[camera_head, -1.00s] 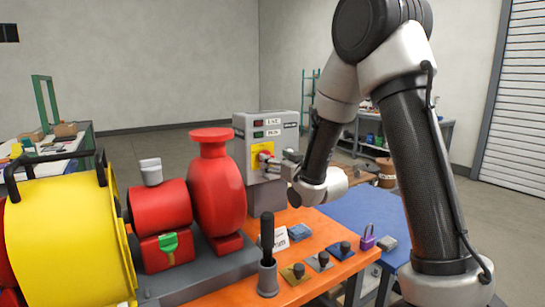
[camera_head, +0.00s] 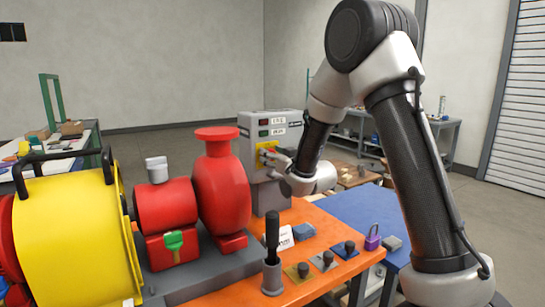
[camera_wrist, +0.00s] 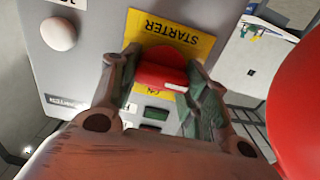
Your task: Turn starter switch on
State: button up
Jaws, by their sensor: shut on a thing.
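The starter switch is a red knob (camera_wrist: 160,68) on a yellow plate (camera_wrist: 188,37) marked STARTER, on the front of a grey control box (camera_head: 250,153). In the wrist view the plate appears upside down, with an ON label below the knob. A white line on the knob points to the right in that view. My gripper (camera_wrist: 163,80) is shut on the red knob, one finger on each side. In the head view my gripper (camera_head: 276,158) reaches the box front from the right and partly covers the knob.
A red pump (camera_head: 220,185) stands just left of the box, and its red side fills the right edge of the wrist view. A black lever (camera_head: 272,235) rises from the orange bench (camera_head: 325,220). Several small knobbed blocks and a purple padlock (camera_head: 372,238) lie at the right.

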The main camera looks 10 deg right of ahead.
jog(key=shift+m, duration=0.4)
jog(key=m, duration=0.3)
jog(key=shift+d+m, duration=0.15)
jog(key=shift+m, duration=0.15)
jog(key=m, duration=0.4)
jog(key=shift+w+d+f+m, duration=0.1)
jog(key=shift+f+m, duration=0.05)
jog(key=shift+m, duration=0.15)
jog(key=m, duration=0.4)
jog(key=shift+f, duration=0.1)
jog(key=m, duration=0.4)
jog(key=shift+d+f+m, duration=0.1)
jog(key=shift+f+m, duration=0.05)
jog(key=shift+m, duration=0.45)
jog(key=o, duration=1)
